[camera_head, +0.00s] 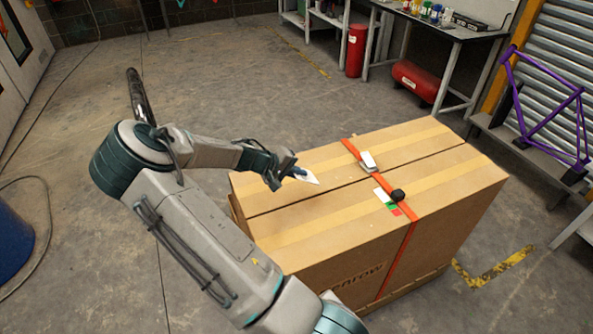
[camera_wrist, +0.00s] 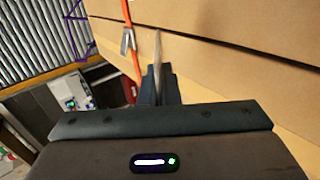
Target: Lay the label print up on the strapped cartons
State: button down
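The label print (camera_head: 308,179) is a small white sheet at the tip of my gripper (camera_head: 292,173). My gripper is shut on it, over the left part of the strapped cartons (camera_head: 330,232). In the wrist view the sheet (camera_wrist: 157,52) stands edge-on beyond my closed fingers (camera_wrist: 159,88). The cartons are brown, taped on top, and bound by an orange strap (camera_head: 411,232). The strap also shows in the wrist view (camera_wrist: 123,11). I cannot tell whether the sheet touches the carton top.
On the cartons sit a metal buckle (camera_head: 369,162), a white card (camera_head: 382,195), a green and red patch (camera_head: 393,208) and a small black object (camera_head: 398,195). A purple bike frame (camera_head: 545,105) stands right. A workbench (camera_head: 450,28) and red cylinder (camera_head: 356,50) stand behind. Floor at left is mostly clear.

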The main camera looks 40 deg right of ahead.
jog(key=shift+f+b, duration=2.15)
jog(key=shift+f, duration=1.75)
jog(key=c, duration=1.6)
grip_release()
jog(key=shift+a+r, duration=0.1)
jog(key=b+v, duration=0.1)
jog(key=v, duration=1.2)
jog(key=shift+a+r, duration=0.25)
jog(key=shift+r, duration=0.05)
jog(key=shift+w, duration=0.1)
